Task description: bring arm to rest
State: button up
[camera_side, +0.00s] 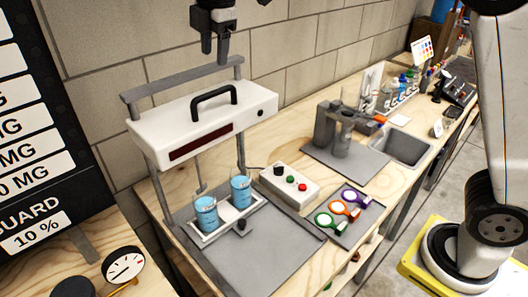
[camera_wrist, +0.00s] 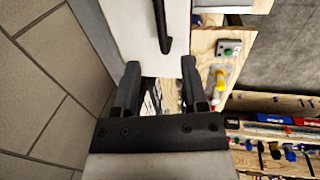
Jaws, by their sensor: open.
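My gripper (camera_side: 214,45) hangs at the top of the side view, above and behind the white machine head with the black handle. It is empty and apart from everything below it. In the wrist view its two dark fingers (camera_wrist: 160,80) stand apart, with the white machine (camera_wrist: 142,30) beyond them.
The white machine head (camera_side: 160,125) stands on grey posts over two cups of blue liquid (camera_side: 205,215). A control box (camera_side: 290,184) and coloured ring-handled tools (camera_side: 337,212) lie to the right. A block wall (camera_side: 290,35) is close behind. A sign board (camera_side: 40,130) stands at left.

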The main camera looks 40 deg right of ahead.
jog(key=shift+s+r, duration=0.1)
jog(key=shift+r, duration=0.15)
jog(key=d+f+m, duration=0.1)
jog(key=d+f, duration=0.1)
jog(key=d, duration=0.1)
jog(key=d+f+m+h, duration=0.1)
jog(key=d+f+m, duration=0.1)
jog(key=d, duration=0.1)
jog(key=s+d+f+m+g, duration=0.1)
jog(key=d+m, duration=0.1)
jog(key=d, duration=0.1)
jog(key=shift+f, duration=0.4)
jog(key=s+d+f+m+h, duration=0.1)
jog(key=s+d+f+m, duration=0.25)
jog(key=d+f, duration=0.25)
jog(key=s+a+f+m+t+y, duration=0.1)
jog(key=s+f+m+y, duration=0.1)
jog(key=s+f+m, duration=0.7)
jog(key=s+f, duration=0.6)
jog(key=s, duration=0.1)
jog(key=shift+f, duration=0.25)
jog(key=shift+w+m, duration=0.1)
jog(key=shift+m, duration=0.15)
